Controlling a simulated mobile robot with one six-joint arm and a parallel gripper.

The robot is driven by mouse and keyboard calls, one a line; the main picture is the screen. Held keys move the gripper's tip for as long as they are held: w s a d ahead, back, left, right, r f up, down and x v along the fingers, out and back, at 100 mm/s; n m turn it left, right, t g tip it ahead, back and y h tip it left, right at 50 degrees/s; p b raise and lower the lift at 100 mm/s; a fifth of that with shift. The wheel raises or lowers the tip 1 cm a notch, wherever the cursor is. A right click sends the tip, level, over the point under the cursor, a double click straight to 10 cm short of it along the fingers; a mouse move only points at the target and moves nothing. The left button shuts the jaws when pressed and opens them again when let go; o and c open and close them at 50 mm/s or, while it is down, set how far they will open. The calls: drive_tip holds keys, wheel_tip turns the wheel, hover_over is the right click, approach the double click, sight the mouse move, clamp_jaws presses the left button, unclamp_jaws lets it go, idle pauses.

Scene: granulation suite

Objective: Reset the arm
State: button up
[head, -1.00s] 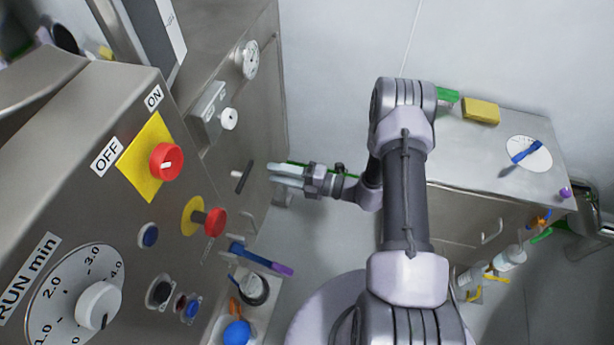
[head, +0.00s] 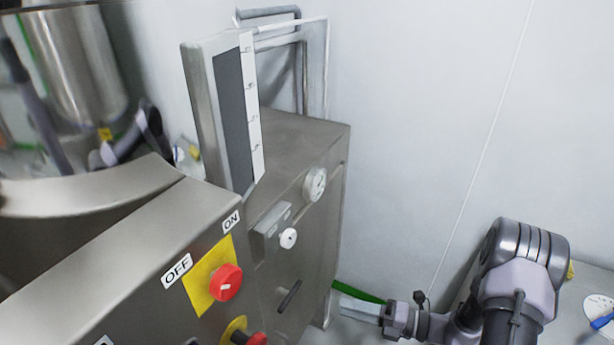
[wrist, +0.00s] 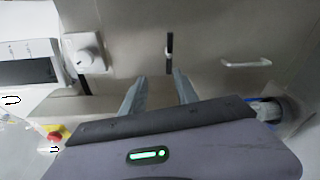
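My gripper (head: 345,304) is at the lower middle of the head view, in front of and to the right of the steel cabinet. In the wrist view its two pale fingers (wrist: 160,90) are spread apart with nothing between them. A black bar handle (wrist: 169,52) on the cabinet face shows beyond the fingertips; it also shows in the head view (head: 289,296), left of my gripper and apart from it. My arm (head: 515,285) is bent at the lower right. A green strip (head: 358,292) shows along the gripper; what it belongs to is unclear.
The steel cabinet (head: 325,215) carries a round gauge (head: 315,184) and a white knob (head: 288,238). A control panel with a red switch on a yellow plate (head: 226,282) stands at left. A worktop (head: 578,312) is partly visible at lower right. Blank wall fills the upper right.

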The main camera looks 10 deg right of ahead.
drive_tip(key=s+a+r+n+g+h+b, duration=0.2)
drive_tip(key=s+a+r+n+g+h, duration=0.15)
drive_tip(key=r+n, duration=0.4)
drive_tip(key=s+a+r+n+g+h+b, duration=0.15)
drive_tip(key=s+a+r+n+g, duration=0.3)
drive_tip(key=n, duration=0.55)
drive_tip(key=s+d+r+n+t+h+b, duration=0.1)
drive_tip(key=s+r+n+t+h, duration=0.2)
drive_tip(key=n, duration=0.5)
drive_tip(key=s+d+r+n+t+h+b, duration=0.1)
drive_tip(key=s+r+n+t+h+b, duration=0.1)
drive_tip(key=s+n+h, duration=0.3)
drive_tip(key=shift+s+d+r+n+t, duration=0.15)
drive_tip(key=shift+s+r+n+t, duration=0.55)
drive_tip(key=shift+s+n, duration=0.95)
drive_tip(key=shift+w+n, duration=0.4)
drive_tip(key=shift+w, duration=0.05)
